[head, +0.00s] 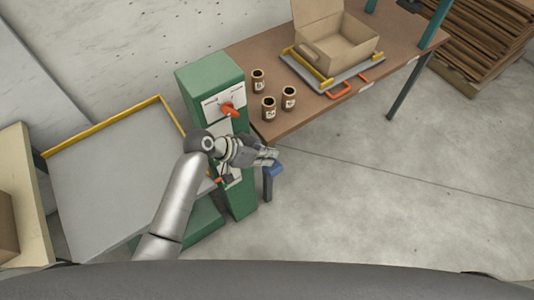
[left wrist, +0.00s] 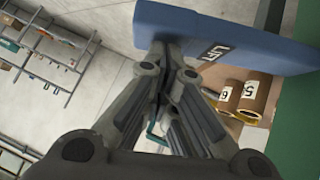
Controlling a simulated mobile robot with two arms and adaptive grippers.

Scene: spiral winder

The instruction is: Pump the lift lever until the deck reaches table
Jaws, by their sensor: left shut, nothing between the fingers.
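The lift lever ends in a blue handle (head: 276,170), in front of the green machine column (head: 212,78). In the left wrist view the blue handle (left wrist: 225,38) is large and bears a partly hidden label. My left gripper (head: 268,157) is shut and empty, its fingertips (left wrist: 168,55) right at the handle; whether they touch it I cannot tell. The grey deck (head: 100,175) with yellow edge rails lies left of the column and looks lower than the brown table (head: 335,105). My right gripper is not in view.
An orange-red knob (head: 229,109) sits on the column's front. Stacked brown sheets (head: 485,45) stand at upper right. The concrete floor at right is clear.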

